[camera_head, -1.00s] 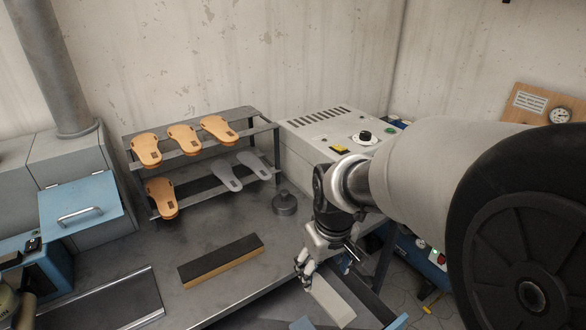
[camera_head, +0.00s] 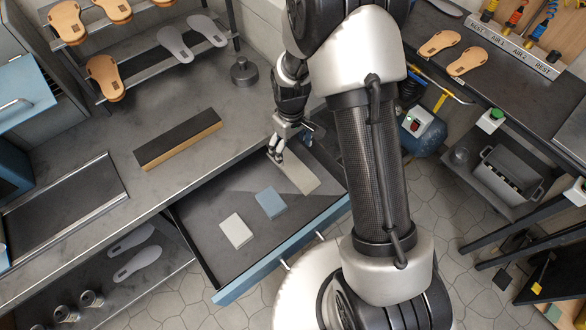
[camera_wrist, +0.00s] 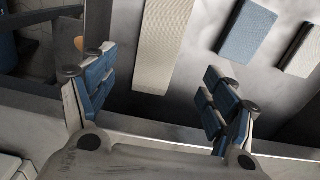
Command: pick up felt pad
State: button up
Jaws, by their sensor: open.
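An open drawer (camera_head: 252,270) under the bench holds three flat pieces: a long beige strip (camera_head: 301,180), a blue block (camera_head: 270,202) and a whitish block (camera_head: 236,231). I cannot tell for sure which is the felt pad; the long strip looks most like it. My gripper (camera_head: 275,150) is open over the strip's far end. In the wrist view the beige strip (camera_wrist: 160,45) runs between and beyond the open fingers (camera_wrist: 160,98), with nothing gripped. The blue block (camera_wrist: 247,31) and whitish block (camera_wrist: 303,48) lie to the right there.
A long dark-topped block (camera_head: 178,139) and a dark round weight (camera_head: 244,72) stand on the bench. A rack (camera_head: 130,75) of soles is at the back left. The compressor (camera_head: 424,128) and a side bench (camera_head: 440,25) are on the right.

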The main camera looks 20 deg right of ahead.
aim_at(292, 167)
notch_tip(292, 167, down, 4)
jog(key=shift+r+b, duration=0.1)
jog(key=shift+b, duration=0.35)
notch_tip(292, 167, down, 5)
jog(key=shift+s+d+f+b, duration=0.15)
jog(key=shift+b, duration=1.05)
jog(key=c, duration=1.1)
jog(key=shift+r, duration=0.2)
jog(key=shift+c, duration=0.2)
jog(key=shift+s+a+r+p, duration=0.1)
jog(key=shift+a+r+p, duration=0.1)
jog(key=shift+r+p, duration=0.35)
notch_tip(292, 167, up, 6)
jog(key=shift+f+p, duration=0.1)
jog(key=shift+p, duration=1.15)
jog(key=s+a+p, duration=0.1)
jog(key=s+a, duration=0.2)
jog(key=a, duration=0.6)
jog(key=s+a+p, duration=0.1)
jog(key=s+a, duration=0.3)
jog(key=a, duration=0.5)
jog(key=shift+s+p, duration=0.25)
jog(key=shift+p, duration=0.15)
